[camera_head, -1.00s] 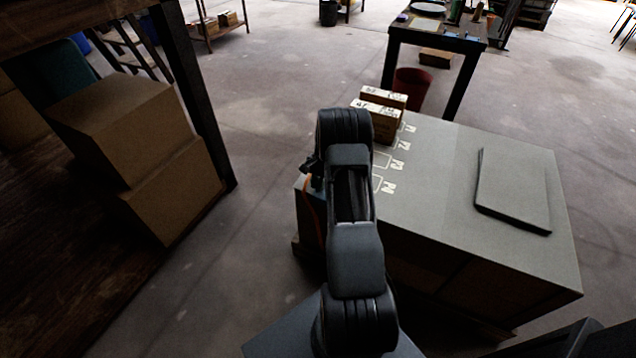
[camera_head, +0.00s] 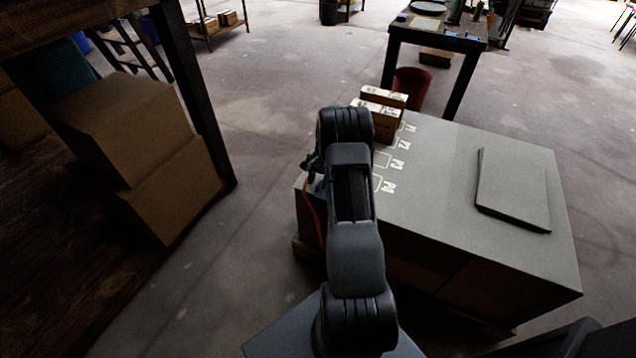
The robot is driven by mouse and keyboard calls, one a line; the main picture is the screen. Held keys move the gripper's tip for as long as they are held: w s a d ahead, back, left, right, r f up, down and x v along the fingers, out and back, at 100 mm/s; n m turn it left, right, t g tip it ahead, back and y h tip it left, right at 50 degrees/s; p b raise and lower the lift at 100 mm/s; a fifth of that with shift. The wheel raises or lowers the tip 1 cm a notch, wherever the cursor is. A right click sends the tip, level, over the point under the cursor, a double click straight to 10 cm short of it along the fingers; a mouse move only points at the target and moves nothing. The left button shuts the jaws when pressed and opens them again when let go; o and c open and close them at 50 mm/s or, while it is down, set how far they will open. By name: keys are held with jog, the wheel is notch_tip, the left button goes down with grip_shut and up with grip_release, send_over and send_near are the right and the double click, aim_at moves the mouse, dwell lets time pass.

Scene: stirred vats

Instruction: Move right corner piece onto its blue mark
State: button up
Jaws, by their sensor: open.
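No corner piece and no blue mark can be made out in the head view. My arm stands in the middle of the picture and bends over at its top. Its far end is hidden behind its own links, with only a small dark part showing to the left of the upper joint. My gripper's fingers do not show. Two small labelled cartons, a front one (camera_head: 376,122) and a rear one (camera_head: 384,96), stand at the far left end of the grey-topped block (camera_head: 440,205). White outlined marks with labels run along the block's left edge.
A flat grey slab (camera_head: 513,188) lies on the right of the block. A dark table (camera_head: 440,36) and a red bin (camera_head: 411,88) stand behind it. The floor between shelf and block is clear.

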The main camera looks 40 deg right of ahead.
jog(key=p+v, duration=0.2)
jog(key=v, duration=1.1)
jog(key=s+a+r+n+t+h+p, duration=0.2)
jog(key=s+a+r+n+p, duration=0.4)
jog(key=a+r, duration=0.8)
jog(key=s+a+r+n+t+h+p, duration=0.2)
jog(key=s+a+r+n+p, duration=0.4)
jog(key=s+a+r+p, duration=0.7)
notch_tip(320, 180, up, 6)
jog(key=shift+s+a+f+n+t, duration=0.2)
jog(key=shift+s+a+n+t, duration=0.1)
jog(key=shift+s+a+t, duration=0.5)
jog(key=shift+w+d, duration=0.1)
jog(key=shift+d, duration=0.1)
